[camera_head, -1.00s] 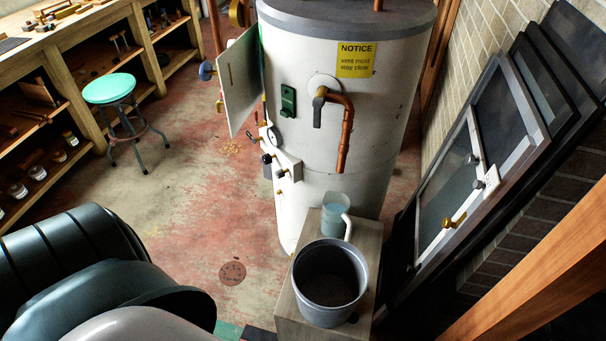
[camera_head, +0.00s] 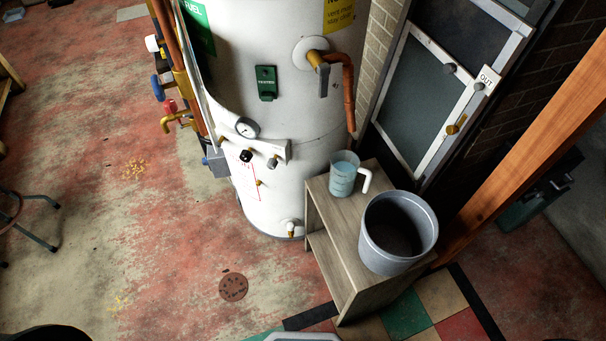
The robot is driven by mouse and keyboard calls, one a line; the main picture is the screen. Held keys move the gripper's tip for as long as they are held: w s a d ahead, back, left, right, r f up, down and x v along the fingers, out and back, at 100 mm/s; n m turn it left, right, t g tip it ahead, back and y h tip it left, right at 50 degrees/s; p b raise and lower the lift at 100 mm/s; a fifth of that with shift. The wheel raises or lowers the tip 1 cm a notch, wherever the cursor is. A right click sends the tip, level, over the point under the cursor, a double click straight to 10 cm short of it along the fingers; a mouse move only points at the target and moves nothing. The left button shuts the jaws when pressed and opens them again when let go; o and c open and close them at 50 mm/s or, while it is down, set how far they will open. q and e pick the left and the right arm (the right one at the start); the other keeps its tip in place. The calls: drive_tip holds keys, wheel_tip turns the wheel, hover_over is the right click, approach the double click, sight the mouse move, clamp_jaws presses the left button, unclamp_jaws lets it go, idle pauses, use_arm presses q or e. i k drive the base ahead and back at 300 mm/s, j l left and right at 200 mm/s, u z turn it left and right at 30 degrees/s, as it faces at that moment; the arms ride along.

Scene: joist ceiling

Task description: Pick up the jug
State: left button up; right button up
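The jug (camera_head: 342,176) is a clear, bluish measuring jug with a white handle on its right side. It stands upright on a small wooden stand (camera_head: 332,236), close to the white tank. A grey bucket (camera_head: 398,233) stands on the same stand, in front and to the right of the jug. The jug's body shows almost whole, with the handle toward the bucket. Neither of my grippers shows in this view.
The white tank (camera_head: 300,160) rises behind the stand, with a copper pipe (camera_head: 348,90) and valves on it. Framed panels (camera_head: 428,90) lean at the right, near a wooden post (camera_head: 530,150). A stool's legs (camera_head: 30,225) show at far left. The floor left of the tank is mostly clear.

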sight(345, 165)
drive_tip(key=j, duration=0.85)
drive_tip(key=k+j, duration=0.1)
drive_tip(key=j, duration=0.7)
